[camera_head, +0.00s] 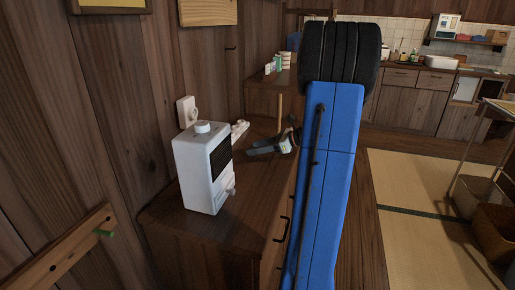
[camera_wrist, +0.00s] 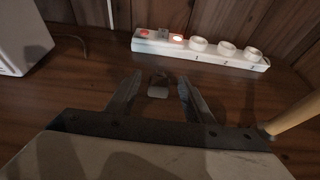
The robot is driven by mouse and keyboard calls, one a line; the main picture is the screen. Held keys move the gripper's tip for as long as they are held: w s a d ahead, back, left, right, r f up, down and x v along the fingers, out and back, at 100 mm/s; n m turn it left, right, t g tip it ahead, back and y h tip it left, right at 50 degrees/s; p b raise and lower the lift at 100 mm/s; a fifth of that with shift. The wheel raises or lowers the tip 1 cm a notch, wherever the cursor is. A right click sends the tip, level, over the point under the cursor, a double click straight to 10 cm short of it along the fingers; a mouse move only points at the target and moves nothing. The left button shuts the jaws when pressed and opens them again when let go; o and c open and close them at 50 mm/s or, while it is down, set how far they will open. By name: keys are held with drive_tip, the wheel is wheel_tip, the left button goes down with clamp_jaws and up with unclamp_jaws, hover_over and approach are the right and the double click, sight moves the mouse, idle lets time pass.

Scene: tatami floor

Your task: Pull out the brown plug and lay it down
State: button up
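A white power strip (camera_wrist: 200,48) lies along the wooden wall in the wrist view, with a lit orange-red spot at its left part and several round white pieces along its right part. It also shows in the head view (camera_head: 239,130), partly hidden behind the white box. My gripper (camera_wrist: 158,95) is open, its two fingers apart and pointing toward the strip. A small dim grey-brown piece (camera_wrist: 158,87) shows between the fingers; I cannot tell whether it is the brown plug. No plainly brown plug stands out on the strip. In the head view my gripper (camera_head: 248,151) is above the cabinet top.
A white box-shaped appliance (camera_head: 203,167) stands on the wooden cabinet (camera_head: 222,229), left of my gripper. A white wall fitting (camera_head: 187,110) is behind it. In the wrist view a pale wooden rod (camera_wrist: 292,115) juts in at the right. Cabinet top in front of the strip looks mostly bare.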

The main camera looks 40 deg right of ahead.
drive_tip(key=v, duration=1.7)
drive_tip(key=shift+s, duration=0.15)
drive_tip(key=shift+r, duration=0.1)
idle(0.3)
